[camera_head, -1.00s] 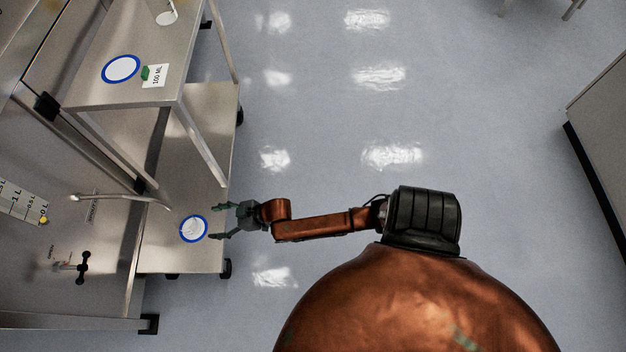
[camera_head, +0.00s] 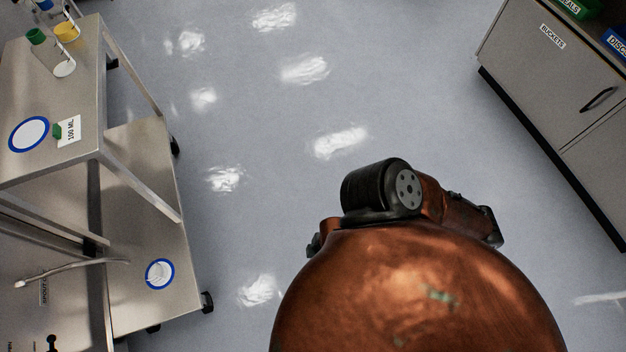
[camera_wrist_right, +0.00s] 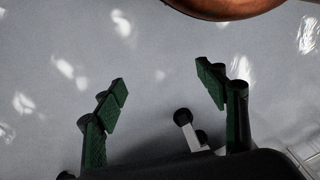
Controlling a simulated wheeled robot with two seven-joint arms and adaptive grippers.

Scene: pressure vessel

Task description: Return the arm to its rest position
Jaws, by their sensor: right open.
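My right gripper (camera_wrist_right: 162,88) shows in the right wrist view. Its two green-padded fingers stand wide apart with nothing between them, above bare grey floor. In the head view an arm of mine (camera_head: 410,190) is folded close to my copper-coloured body, and its gripper is hidden there. My left gripper is not in view.
A steel cart (camera_head: 150,225) stands at the left with blue-ringed spots, a "100 ML" card (camera_head: 69,131) and glassware (camera_head: 50,52) on its upper shelf. A grey cabinet (camera_head: 540,90) stands at the upper right. The floor between them is clear.

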